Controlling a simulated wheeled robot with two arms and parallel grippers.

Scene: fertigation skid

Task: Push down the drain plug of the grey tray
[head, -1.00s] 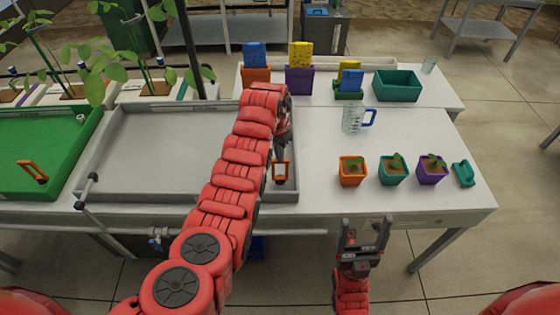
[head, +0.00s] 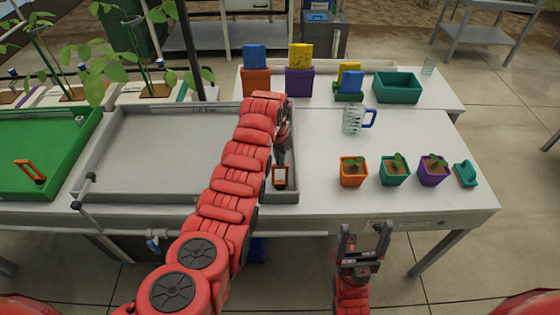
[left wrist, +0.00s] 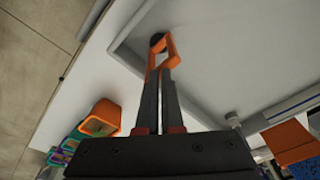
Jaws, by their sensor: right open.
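The grey tray (head: 165,112) lies on the bench left of centre, partly hidden by my left arm. Its drain plug (head: 280,178) has an orange loop handle and stands in the tray's front right corner. In the left wrist view the orange loop (left wrist: 171,52) leads to a dark round plug base (left wrist: 157,40). My left gripper (head: 281,158) points down at the loop from above. Its fingertips (left wrist: 160,74) are together and appear to touch the near end of the loop. My right gripper (head: 366,230) is open and empty in front of the bench.
A green tray (head: 60,120) with its own orange-handled plug (head: 30,172) is at the left. Right of the grey tray stand a clear jug (head: 353,120) and orange, teal and purple plant pots (head: 394,170). The bench between is clear.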

